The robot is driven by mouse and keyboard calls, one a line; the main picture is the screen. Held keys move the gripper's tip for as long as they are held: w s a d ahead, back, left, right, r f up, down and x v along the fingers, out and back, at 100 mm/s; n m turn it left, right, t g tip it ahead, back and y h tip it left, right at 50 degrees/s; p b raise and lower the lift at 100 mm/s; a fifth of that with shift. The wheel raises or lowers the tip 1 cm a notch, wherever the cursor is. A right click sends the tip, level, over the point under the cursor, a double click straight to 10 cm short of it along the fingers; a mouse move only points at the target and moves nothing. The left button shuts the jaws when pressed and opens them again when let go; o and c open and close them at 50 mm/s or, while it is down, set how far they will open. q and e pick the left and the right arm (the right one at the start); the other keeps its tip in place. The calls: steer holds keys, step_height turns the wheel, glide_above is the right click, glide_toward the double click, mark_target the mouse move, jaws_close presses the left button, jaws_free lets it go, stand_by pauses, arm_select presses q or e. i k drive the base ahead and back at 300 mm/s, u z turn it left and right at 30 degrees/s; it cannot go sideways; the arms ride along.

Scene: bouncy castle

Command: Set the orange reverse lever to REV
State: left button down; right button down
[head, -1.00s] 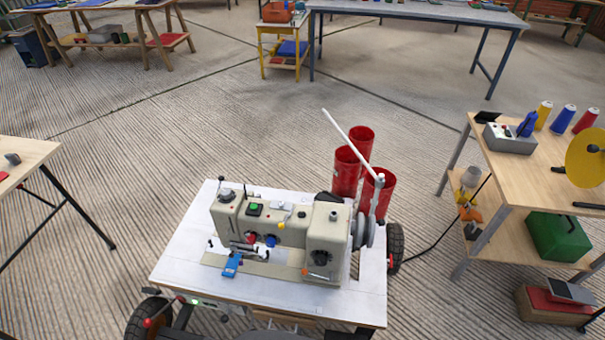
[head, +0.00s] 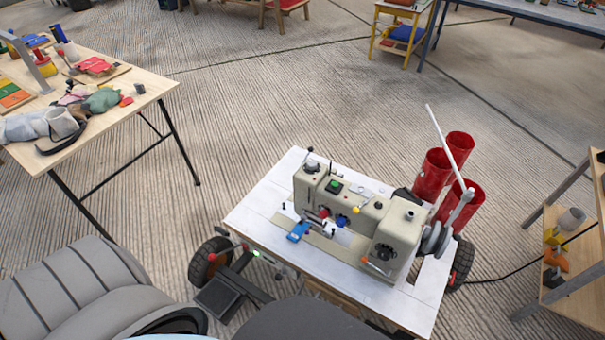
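A beige sewing machine (head: 355,212) stands on a white-topped wheeled cart (head: 268,205), right of the middle of the head view. A small orange part (head: 372,264) shows low on the front of its right-hand housing, beside a dark round knob (head: 385,252). It looks like the reverse lever, but it is too small to read its setting or any REV mark. Neither of my grippers is in view, and nothing is seen touching the machine.
Red cylinders (head: 433,176) and a slanted white rod (head: 445,145) stand behind the machine's right end. A cluttered wooden table (head: 140,88) is at left, and a wooden shelf unit (head: 575,235) at right. A cable crosses the floor at right. Ribbed floor lies open behind the cart.

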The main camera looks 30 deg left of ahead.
mark_target(364, 260)
steer(key=u, duration=1.1)
steer(key=k, duration=1.05)
steer(key=z, duration=1.15)
